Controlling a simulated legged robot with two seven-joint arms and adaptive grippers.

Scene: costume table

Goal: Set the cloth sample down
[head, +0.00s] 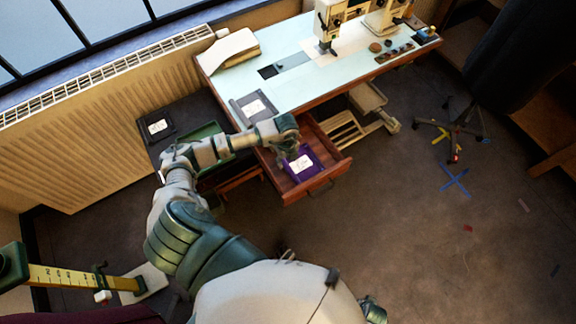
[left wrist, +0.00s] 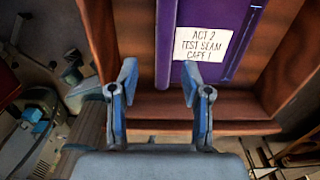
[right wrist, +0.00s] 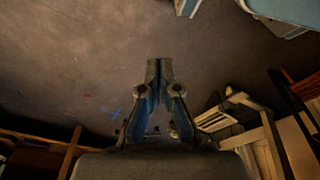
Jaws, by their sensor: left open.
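The purple cloth sample (head: 302,162) lies in the open wooden drawer (head: 327,180) under the sewing table. In the left wrist view the purple sample (left wrist: 237,50) carries a white label reading "ACT 2 TEST SEAM CAPE 1". My left gripper (head: 290,150) is over the drawer at the sample's left side. In the left wrist view my left gripper (left wrist: 159,80) has its fingers apart, with nothing clearly held between them. My right gripper (right wrist: 160,66) has its fingertips together and empty, above the bare floor.
A dark labelled sample (head: 254,107) lies on the pale table top (head: 300,88). Another dark labelled piece (head: 157,126) lies on a low dark surface by the radiator (head: 90,130), near a green tray (head: 207,132). A sewing machine (head: 326,25) stands at the back. Floor at right is mostly clear.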

